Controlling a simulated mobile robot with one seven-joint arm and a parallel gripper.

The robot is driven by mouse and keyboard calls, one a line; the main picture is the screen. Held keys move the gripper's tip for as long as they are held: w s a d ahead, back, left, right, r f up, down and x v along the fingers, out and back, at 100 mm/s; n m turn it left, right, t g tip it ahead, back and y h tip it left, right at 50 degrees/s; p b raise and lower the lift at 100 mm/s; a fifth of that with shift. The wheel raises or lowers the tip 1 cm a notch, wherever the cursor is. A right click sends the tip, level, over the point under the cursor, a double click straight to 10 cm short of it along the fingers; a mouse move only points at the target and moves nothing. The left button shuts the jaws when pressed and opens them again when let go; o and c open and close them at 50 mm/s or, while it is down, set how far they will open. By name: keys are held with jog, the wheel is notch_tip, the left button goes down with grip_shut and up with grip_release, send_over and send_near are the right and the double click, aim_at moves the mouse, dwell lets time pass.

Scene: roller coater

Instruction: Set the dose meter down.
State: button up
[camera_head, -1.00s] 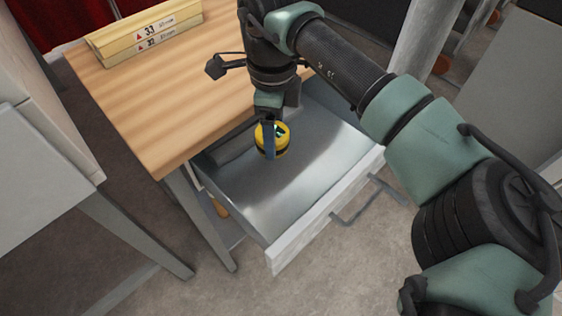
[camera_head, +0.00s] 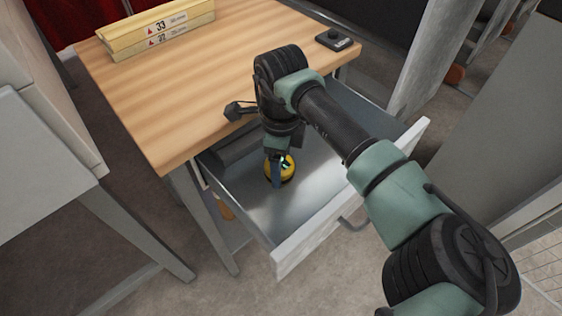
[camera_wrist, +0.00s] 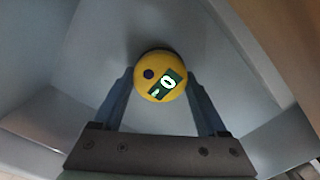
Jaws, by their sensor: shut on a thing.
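The dose meter (camera_head: 287,166) is a round yellow device with a dark band, in the open metal drawer (camera_head: 300,205). In the wrist view the dose meter (camera_wrist: 160,76) shows its yellow face, a small dark button and a green display, between the two fingers. My gripper (camera_head: 277,180) points down into the drawer and is shut on it. It also shows in the wrist view (camera_wrist: 160,92). Whether the dose meter touches the drawer floor I cannot tell.
The drawer is pulled out of a wooden-topped table (camera_head: 190,85). Yellow boxes (camera_head: 160,34) lie at its back left, and a small black device (camera_head: 338,40) at its right corner. A dark grey roll-like object (camera_head: 236,148) lies at the drawer's left. The drawer floor's front is bare.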

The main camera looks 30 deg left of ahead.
jog(key=shift+f, duration=0.1)
jog(key=o, duration=1.5)
notch_tip(320, 180, up, 12)
jog(key=shift+r+p, duration=0.15)
jog(key=shift+p, duration=0.85)
